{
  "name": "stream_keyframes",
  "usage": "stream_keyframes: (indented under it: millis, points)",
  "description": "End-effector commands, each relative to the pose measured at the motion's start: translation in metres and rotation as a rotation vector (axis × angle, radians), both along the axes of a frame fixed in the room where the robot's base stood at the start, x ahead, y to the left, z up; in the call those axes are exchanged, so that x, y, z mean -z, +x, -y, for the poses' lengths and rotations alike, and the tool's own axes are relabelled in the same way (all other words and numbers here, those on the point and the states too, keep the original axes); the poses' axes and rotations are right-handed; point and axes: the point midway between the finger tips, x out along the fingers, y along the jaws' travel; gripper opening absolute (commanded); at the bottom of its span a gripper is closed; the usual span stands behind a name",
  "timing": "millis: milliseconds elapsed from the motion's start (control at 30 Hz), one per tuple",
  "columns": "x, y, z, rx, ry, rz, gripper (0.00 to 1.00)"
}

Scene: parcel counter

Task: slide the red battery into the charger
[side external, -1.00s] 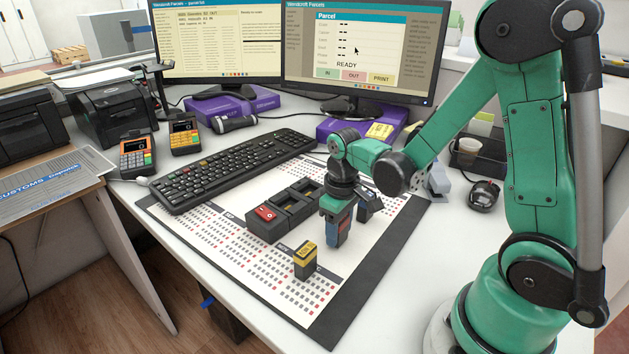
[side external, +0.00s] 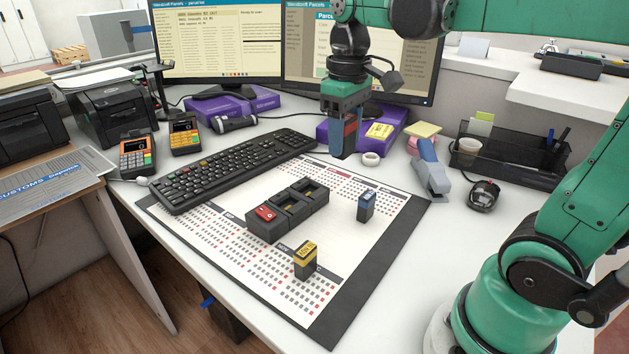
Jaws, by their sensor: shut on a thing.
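My gripper (side external: 346,135) is high above the back of the desk mat, in front of the right monitor. It is shut on a narrow dark block with a red face, which I take for the red battery (side external: 338,132); the jaws hide much of it. The dark charger (side external: 267,231) lies on the mat, below and left of my gripper. Two of its bays look empty. Its near-left end has a red top part with a white mark, too small to identify. The held block is well clear of the charger.
A yellow-topped battery (side external: 305,263) stands on the mat (side external: 350,310) in front of the charger, and a blue-topped one (side external: 366,207) to its right. A keyboard (side external: 235,170) lies behind left. A stapler (side external: 430,172) and tape roll (side external: 371,159) stand at back right.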

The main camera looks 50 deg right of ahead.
Motion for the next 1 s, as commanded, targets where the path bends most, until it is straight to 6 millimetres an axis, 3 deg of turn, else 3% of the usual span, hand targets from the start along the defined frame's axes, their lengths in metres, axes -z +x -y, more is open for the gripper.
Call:
stream_keyframes:
  millis: [167, 300, 700, 1000]
  points:
    - [-0.012, 0.004, 0.001, 0.002, 0.0, 0.0, 0.0]
    - [-0.006, 0.023, 0.009, 0.014, 0.0, 0.0, 0.0]
    - [0.066, 0.101, 0.045, 0.07, -0.001, 0.002, 0.0]
    - [0.096, 0.118, 0.055, 0.086, -0.001, 0.002, 0.0]
